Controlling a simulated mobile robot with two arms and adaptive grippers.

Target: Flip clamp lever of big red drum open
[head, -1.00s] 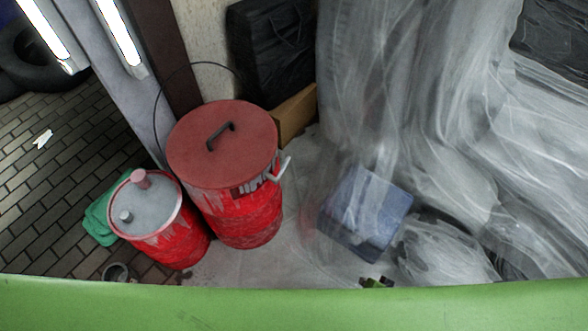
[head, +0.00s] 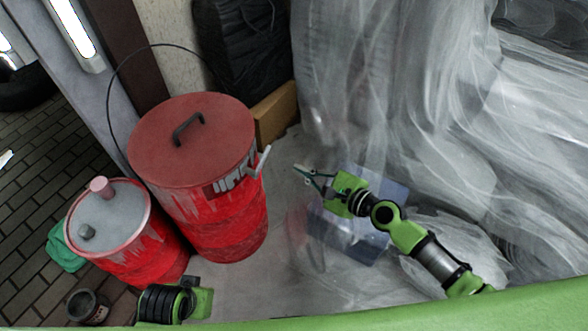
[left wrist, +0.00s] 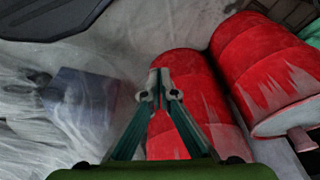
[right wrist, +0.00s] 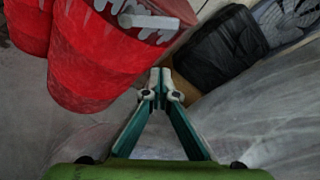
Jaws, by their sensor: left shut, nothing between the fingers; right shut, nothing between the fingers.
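The big red drum (head: 230,228) stands upright with a dull red lid (head: 160,150) and a black lid handle (head: 186,128). Its pale clamp lever (head: 264,161) sticks out at the right side of the rim. In the right wrist view the lever (right wrist: 148,21) is at the top, on the drum (right wrist: 105,70). My right gripper (head: 297,168) is shut and empty, a short way right of the lever and apart from it. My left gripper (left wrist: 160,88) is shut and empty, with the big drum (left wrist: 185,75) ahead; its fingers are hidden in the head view.
A smaller red drum (head: 150,262) with a grey top stands close left of the big one. A cardboard box (head: 275,113) and black case (head: 245,55) are behind. A blue box (head: 375,246) lies under sheeting at right. A can (head: 88,308) stands at lower left.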

